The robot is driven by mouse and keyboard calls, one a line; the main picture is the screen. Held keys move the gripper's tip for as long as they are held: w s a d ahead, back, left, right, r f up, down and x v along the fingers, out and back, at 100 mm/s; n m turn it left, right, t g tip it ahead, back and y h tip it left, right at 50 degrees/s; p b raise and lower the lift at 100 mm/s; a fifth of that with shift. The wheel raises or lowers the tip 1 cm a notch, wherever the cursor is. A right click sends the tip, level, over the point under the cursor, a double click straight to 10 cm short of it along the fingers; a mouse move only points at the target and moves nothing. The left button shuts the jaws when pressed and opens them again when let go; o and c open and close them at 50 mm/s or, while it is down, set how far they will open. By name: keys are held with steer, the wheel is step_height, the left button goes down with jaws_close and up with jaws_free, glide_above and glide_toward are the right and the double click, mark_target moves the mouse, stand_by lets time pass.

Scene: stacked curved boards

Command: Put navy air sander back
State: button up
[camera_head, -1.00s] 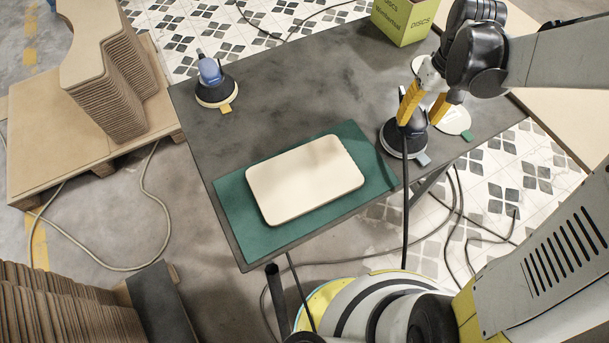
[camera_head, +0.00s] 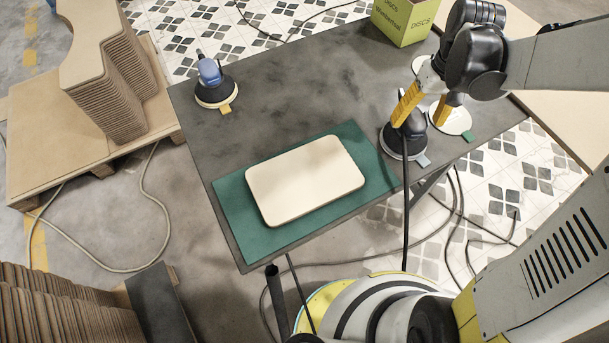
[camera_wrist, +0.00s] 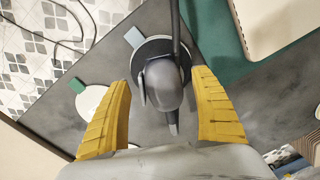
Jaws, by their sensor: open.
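A dark sander (camera_head: 401,139) with a hose stands on a round pad at the right of the table (camera_head: 310,90), by a grey tag. I take it for the navy air sander, though its body looks dark grey in the wrist view (camera_wrist: 163,84). My gripper (camera_head: 419,121) is open, its yellow fingers on either side of the sander's body. In the wrist view my gripper (camera_wrist: 162,80) shows gaps beside the body, so no grip shows. A blue sander (camera_head: 210,75) stands at the table's left, by an orange tag.
A cream board (camera_head: 305,178) lies on a green mat (camera_head: 240,215) at the table's front. A white disc (camera_head: 452,117) with a green tag is just right of the dark sander. A green box (camera_head: 403,22) stands at the back. Stacked curved boards (camera_head: 115,85) are left.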

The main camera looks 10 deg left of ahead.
step_height(320, 180, up, 12)
steer(key=shift+d, duration=0.25)
stand_by(0.6)
